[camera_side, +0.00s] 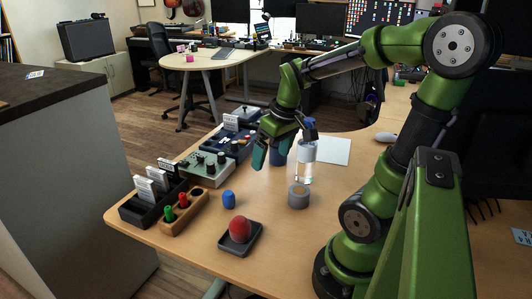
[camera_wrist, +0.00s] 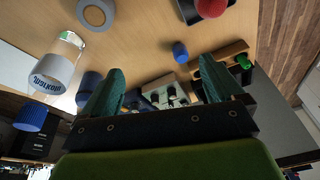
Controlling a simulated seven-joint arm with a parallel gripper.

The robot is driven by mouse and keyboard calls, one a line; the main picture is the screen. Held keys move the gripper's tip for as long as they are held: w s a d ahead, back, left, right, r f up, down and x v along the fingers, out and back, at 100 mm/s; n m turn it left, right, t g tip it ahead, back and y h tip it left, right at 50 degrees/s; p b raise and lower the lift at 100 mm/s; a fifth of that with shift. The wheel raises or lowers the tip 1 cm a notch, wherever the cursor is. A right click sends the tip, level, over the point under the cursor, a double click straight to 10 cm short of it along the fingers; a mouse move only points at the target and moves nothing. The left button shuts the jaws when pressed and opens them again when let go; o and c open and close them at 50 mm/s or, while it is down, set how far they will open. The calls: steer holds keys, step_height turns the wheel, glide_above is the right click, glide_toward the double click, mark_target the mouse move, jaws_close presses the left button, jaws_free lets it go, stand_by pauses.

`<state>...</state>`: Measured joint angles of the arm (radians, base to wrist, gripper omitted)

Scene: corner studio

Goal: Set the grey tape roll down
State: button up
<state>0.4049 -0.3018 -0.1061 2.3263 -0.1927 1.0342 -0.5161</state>
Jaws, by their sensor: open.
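The grey tape roll (camera_side: 298,203) lies flat on the wooden table, in front of the clear bottle. It also shows at the top left of the wrist view (camera_wrist: 96,28), cut by the frame edge. My gripper (camera_side: 268,154) is above the table, to the left of and behind the roll, pointing down. Its two teal fingers (camera_wrist: 162,64) are spread apart with nothing between them. The roll is clear of the fingers.
A clear bottle (camera_side: 304,174) with a blue cap stands close behind the roll. A blue cup (camera_wrist: 88,82) is partly hidden by a finger. A red dome (camera_side: 239,229) sits in a dark tray. A small blue cylinder (camera_side: 229,198) and several boxes are left. Table right of the roll is clear.

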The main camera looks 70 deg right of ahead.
steer(key=a+r+t+y, duration=0.2)
steer(key=a+r+t, duration=0.2)
steer(key=a, duration=1.1)
step_height(320, 180, up, 2)
steer(key=shift+s+a, duration=0.15)
steer(key=shift+s, duration=0.25)
